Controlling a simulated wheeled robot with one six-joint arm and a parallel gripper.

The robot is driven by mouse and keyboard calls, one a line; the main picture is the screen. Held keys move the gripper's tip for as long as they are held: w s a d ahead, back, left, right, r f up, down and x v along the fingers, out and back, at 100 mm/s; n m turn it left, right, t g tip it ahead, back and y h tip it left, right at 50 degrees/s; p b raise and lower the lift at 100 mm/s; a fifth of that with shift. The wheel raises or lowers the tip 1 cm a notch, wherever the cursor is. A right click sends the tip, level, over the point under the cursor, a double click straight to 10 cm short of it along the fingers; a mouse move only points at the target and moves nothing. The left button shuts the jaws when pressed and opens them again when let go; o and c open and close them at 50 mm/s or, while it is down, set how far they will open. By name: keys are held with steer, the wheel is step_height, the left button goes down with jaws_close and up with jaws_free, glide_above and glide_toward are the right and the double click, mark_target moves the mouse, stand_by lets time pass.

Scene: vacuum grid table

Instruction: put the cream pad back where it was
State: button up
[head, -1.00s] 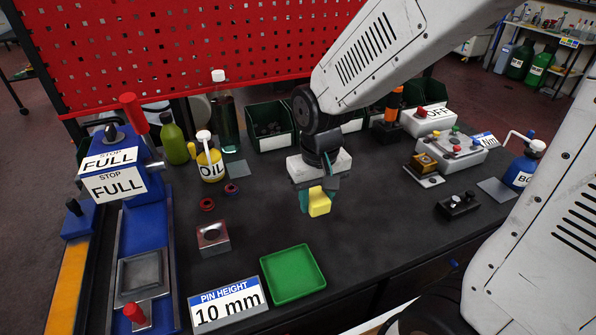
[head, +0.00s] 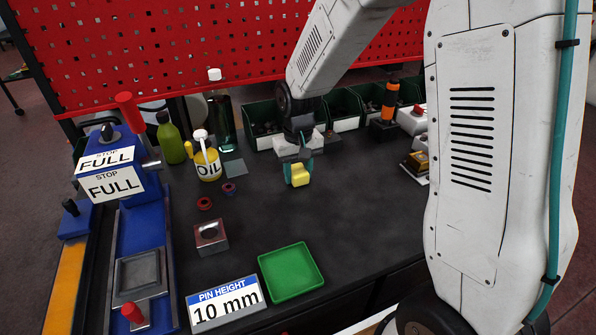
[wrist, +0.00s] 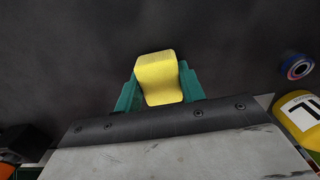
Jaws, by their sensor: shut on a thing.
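My gripper (head: 298,170), with teal fingers, is shut on a yellow block-like piece (head: 299,177), which is the nearest thing in view to a cream pad. In the wrist view the yellow piece (wrist: 160,76) sits between both teal fingers and sticks out past their tips. In the head view it is above the dark table, right of the oil can and behind the green tray. How high it is held I cannot tell. I see no clear mark of its former place.
The green tray (head: 291,271) is empty. A metal block with a hole (head: 211,236), a red ring (head: 204,203), a red-blue ring (head: 229,188), a grey plate (head: 235,168) and the oil can (head: 209,167) stand to the left. Dark bins (head: 264,124) line the back.

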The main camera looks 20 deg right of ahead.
mark_target(298, 170)
steer(key=shift+f, duration=0.15)
steer(key=o, duration=1)
step_height(298, 170, up, 12)
steer(key=shift+t, duration=0.6)
steer(key=s+d+r, duration=0.1)
steer(key=s+r, duration=0.1)
steer(key=s, duration=0.7)
steer(key=s+d+r, duration=0.1)
steer(key=s+r, duration=0.1)
steer(key=s, duration=0.7)
steer(key=s+d+r, duration=0.1)
steer(key=s+r, duration=0.2)
steer(key=s, duration=0.7)
